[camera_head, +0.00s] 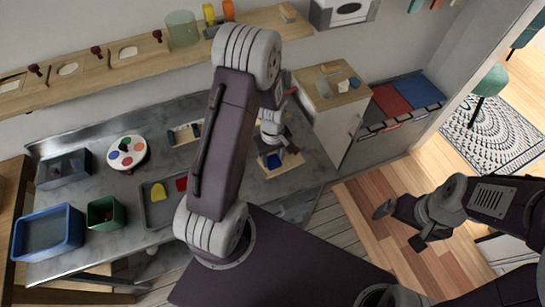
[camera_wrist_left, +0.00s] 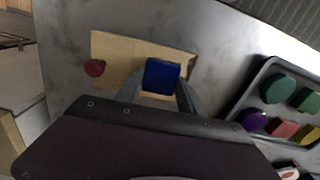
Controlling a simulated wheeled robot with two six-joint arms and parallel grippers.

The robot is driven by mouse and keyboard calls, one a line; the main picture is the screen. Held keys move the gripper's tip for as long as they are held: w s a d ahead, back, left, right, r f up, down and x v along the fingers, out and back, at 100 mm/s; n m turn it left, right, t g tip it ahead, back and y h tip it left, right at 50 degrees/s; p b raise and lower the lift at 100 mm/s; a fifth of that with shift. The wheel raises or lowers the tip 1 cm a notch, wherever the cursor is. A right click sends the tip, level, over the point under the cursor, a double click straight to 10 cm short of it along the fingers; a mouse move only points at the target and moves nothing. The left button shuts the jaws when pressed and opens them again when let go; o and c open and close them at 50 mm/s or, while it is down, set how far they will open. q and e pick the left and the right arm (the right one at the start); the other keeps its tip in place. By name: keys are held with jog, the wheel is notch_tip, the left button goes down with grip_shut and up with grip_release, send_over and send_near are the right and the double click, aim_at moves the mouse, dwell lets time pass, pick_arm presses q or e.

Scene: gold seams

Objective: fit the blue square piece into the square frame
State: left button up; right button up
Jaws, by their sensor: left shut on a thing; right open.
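My left gripper (camera_head: 272,147) is shut on the blue square piece (camera_wrist_left: 161,76), which sits between its two fingers in the left wrist view. The piece also shows in the head view (camera_head: 273,161). It is over a pale wooden board (camera_wrist_left: 116,47), which looks like the square frame and has a round red knob (camera_wrist_left: 95,68) at its left end. The board shows under the gripper in the head view (camera_head: 292,161). The opening is hidden by the piece and fingers; I cannot tell whether the piece touches the board. My right gripper (camera_head: 400,225) is open and empty, away from the worktop.
A dark grey tray (camera_wrist_left: 243,98) with several coloured pieces lies to the right in the left wrist view. A blue bin (camera_head: 47,232), a green bin (camera_head: 104,213) and a white disc with coloured spots (camera_head: 126,153) stand on the left. A wooden-topped cabinet (camera_head: 331,87) stands behind.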

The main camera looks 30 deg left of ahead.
pick_arm(q)
jog(key=shift+f, duration=0.1)
jog(key=o, duration=1.5)
notch_tip(320, 180, up, 7)
jog(key=p, duration=0.6)
jog(key=shift+p, duration=0.3)
